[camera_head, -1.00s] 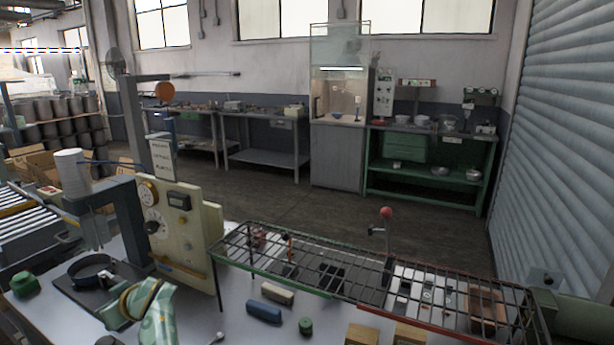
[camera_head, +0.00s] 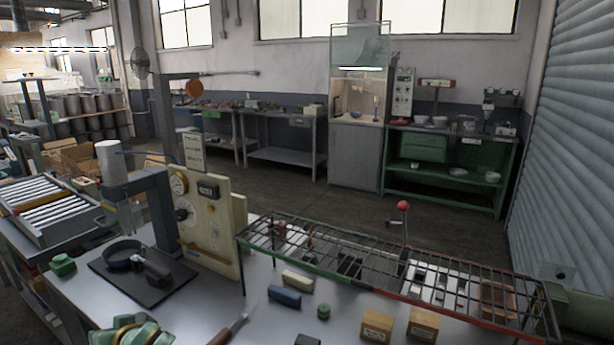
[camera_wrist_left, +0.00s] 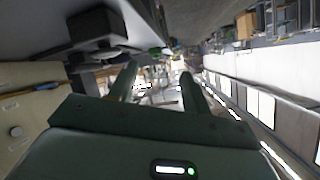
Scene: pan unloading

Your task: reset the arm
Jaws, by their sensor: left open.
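My left arm (camera_head: 132,334) shows as green and brass-coloured links at the bottom left of the head view. Its gripper is not visible there. In the left wrist view the left gripper (camera_wrist_left: 158,86) has its two fingers spread apart, with nothing between them but blurred background. A black pan (camera_head: 120,256) sits on a dark board (camera_head: 155,290) on the table, clear of the arm in the head view. My right gripper is in neither view.
A cream panel with dials (camera_head: 215,222) stands behind the board. A wire rack (camera_head: 345,262) spans the table's back right. Blue (camera_head: 284,294) and cream blocks (camera_head: 297,279), a green knob (camera_head: 323,312), wooden blocks (camera_head: 376,327) and a brown-handled tool (camera_head: 226,332) lie in front.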

